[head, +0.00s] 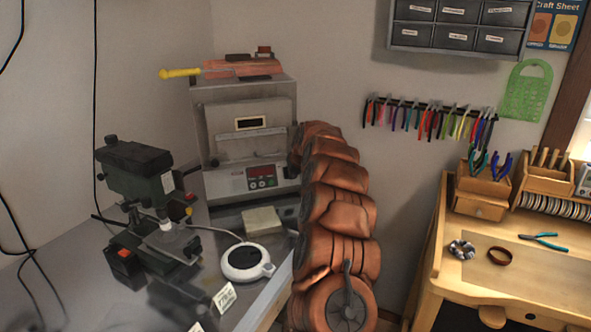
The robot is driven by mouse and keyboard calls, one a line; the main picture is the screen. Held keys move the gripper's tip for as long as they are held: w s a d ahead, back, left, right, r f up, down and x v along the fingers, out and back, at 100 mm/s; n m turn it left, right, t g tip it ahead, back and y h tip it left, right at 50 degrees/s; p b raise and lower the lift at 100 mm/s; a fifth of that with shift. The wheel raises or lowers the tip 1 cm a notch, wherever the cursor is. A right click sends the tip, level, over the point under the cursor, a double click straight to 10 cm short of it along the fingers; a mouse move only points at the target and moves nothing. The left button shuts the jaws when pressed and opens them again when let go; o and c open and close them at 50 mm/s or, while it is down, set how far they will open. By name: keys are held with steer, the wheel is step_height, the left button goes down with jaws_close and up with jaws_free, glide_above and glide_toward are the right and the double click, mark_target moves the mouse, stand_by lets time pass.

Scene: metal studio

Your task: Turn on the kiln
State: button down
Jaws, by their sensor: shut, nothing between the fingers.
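The kiln (247,112) is a grey metal box standing against the back wall on the left-hand bench. Its front door has a small rectangular window and appears closed. Below the door is a control panel (261,176) with a small dark display and red marks; I cannot read its state. My arm, in a reddish-brown cover, rises from the bottom middle to the kiln's right front edge and covers part of it. My gripper is not visible; the arm's far end hides it.
A drill press (135,165) and a round white device (246,262) with a cable stand on the left bench. A pale block (262,221) lies before the kiln. A wooden workbench (530,262) with pliers is at the right. A tool rack (425,108) hangs on the wall.

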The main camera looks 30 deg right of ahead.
steer(key=shift+w+d+f+p, duration=0.15)
steer(key=shift+w+f+p, duration=0.15)
steer(key=shift+w, duration=0.25)
steer(key=shift+w+d+f+p, duration=0.15)
steer(key=shift+w+f, duration=0.1)
steer(key=shift+w, duration=0.25)
